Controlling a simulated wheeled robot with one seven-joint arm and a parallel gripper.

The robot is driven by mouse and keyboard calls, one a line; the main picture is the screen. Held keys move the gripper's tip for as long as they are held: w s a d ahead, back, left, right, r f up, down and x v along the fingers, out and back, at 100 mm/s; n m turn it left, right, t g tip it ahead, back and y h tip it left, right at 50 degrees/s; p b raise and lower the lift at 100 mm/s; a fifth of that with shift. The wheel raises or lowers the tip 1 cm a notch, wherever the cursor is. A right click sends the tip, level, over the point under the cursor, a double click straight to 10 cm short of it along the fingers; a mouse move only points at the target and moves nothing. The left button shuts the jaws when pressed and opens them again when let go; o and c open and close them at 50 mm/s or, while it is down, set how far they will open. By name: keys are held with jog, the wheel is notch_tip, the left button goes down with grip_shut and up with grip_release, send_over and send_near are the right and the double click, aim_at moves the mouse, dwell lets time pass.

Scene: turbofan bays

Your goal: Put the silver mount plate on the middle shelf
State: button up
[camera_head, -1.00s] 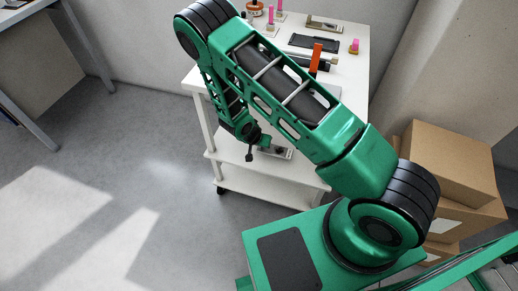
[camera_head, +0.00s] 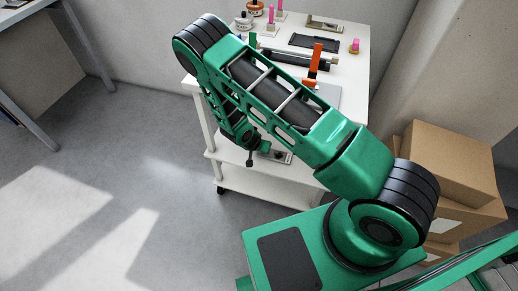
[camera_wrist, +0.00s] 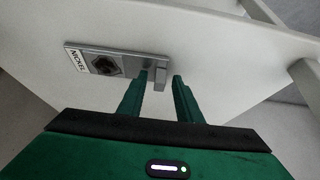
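The silver mount plate (camera_wrist: 108,62) lies flat on the white middle shelf (camera_wrist: 220,45) in the wrist view. It has a label at its left end, a dark round recess, and an upright tab at its right end. My gripper (camera_wrist: 159,76) is open, its two green fingers apart with the tab between their tips and gaps showing at the sides. In the head view part of the plate (camera_head: 281,157) shows on the middle shelf (camera_head: 305,172), beside my gripper (camera_head: 262,147). My arm hides much of the shelf there.
The white cart's top (camera_head: 345,75) carries a black tray (camera_head: 314,42), an orange upright piece (camera_head: 315,60), pink-topped parts and small jars. A lower shelf (camera_head: 260,188) lies beneath. Cardboard boxes (camera_head: 455,165) stand at the right. Floor to the left is clear.

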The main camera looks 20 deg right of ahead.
jog(key=v, duration=1.2)
jog(key=shift+s, duration=0.1)
dwell(0.4)
